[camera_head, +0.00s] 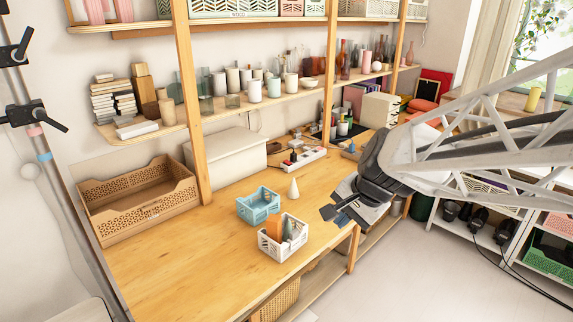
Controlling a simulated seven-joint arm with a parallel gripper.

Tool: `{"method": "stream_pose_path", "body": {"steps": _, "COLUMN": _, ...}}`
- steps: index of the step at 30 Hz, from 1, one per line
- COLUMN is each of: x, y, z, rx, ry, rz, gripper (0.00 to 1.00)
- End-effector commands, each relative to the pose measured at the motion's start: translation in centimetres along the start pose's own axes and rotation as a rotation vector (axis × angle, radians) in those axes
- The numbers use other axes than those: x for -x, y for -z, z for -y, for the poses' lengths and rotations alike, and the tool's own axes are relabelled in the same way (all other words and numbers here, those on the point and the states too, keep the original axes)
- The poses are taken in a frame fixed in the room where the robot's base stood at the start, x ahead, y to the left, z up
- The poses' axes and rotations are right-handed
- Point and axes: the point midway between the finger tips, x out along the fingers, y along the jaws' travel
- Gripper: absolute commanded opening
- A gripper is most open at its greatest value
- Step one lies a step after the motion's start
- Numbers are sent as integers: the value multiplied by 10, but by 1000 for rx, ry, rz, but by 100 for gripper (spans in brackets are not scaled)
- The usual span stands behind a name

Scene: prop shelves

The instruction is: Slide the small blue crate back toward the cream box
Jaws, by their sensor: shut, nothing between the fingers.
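The small blue crate (259,205) stands on the wooden table, just behind and left of a white crate. The cream box (227,155) stands against the wall at the back of the table, behind the blue crate, with bare wood between them. My gripper (328,212) is at the table's front right edge, right of both small crates and apart from the blue one. Its fingers are shut and hold nothing.
The white crate (283,247) holds an orange block and other small items. A brown crate (140,200) sits at the left. Wooden posts rise at the table's back. The front left of the table (180,265) is clear.

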Motion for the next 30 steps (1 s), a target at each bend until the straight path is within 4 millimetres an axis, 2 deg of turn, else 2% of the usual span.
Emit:
{"method": "stream_pose_path", "body": {"steps": 6, "x": -39, "y": 36, "z": 47, "rx": -270, "ry": 87, "rz": 40, "gripper": 0}}
{"method": "stream_pose_path", "body": {"steps": 15, "x": -101, "y": 87, "z": 101, "rx": -663, "ry": 183, "rz": 95, "gripper": 0}}
{"method": "stream_pose_path", "body": {"steps": 21, "x": -147, "y": 121, "z": 130, "rx": -933, "ry": 235, "rz": 130, "gripper": 0}}
{"method": "stream_pose_path", "body": {"steps": 30, "x": -226, "y": 170, "z": 160, "rx": -1346, "ry": 292, "rz": 176, "gripper": 0}}
